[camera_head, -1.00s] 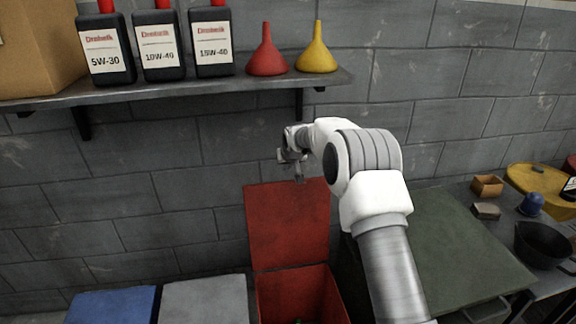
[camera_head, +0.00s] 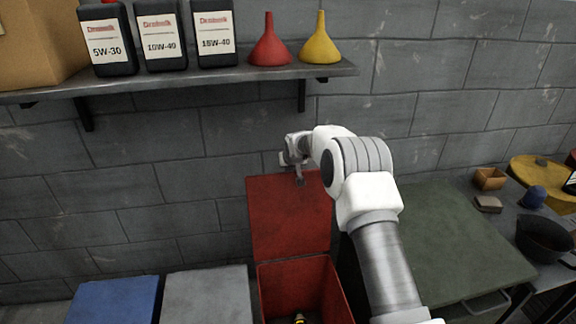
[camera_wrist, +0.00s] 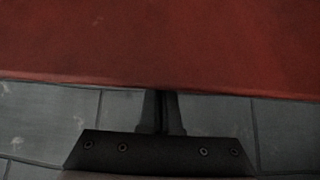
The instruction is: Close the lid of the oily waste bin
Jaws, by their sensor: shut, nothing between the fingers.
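The red oily waste bin (camera_head: 352,300) stands open in the head view, at the bottom middle. Its red lid (camera_head: 288,225) is raised upright against the grey wall behind the bin. My gripper (camera_head: 300,182) is at the top edge of the lid, pointing down, and is shut with nothing in it. In the wrist view the lid (camera_wrist: 160,40) fills the upper part, with its edge running across the picture. The fingertips (camera_wrist: 162,95) reach that edge; I cannot tell whether they touch it. A small yellow and dark item (camera_head: 299,319) shows inside the bin.
Grey (camera_head: 205,297) and blue (camera_head: 112,300) bins stand closed to the left. A green-topped cabinet (camera_head: 450,245) is on the right, beside a bench with a black pan (camera_head: 545,240). A wall shelf (camera_head: 200,80) with oil bottles and funnels hangs above my gripper.

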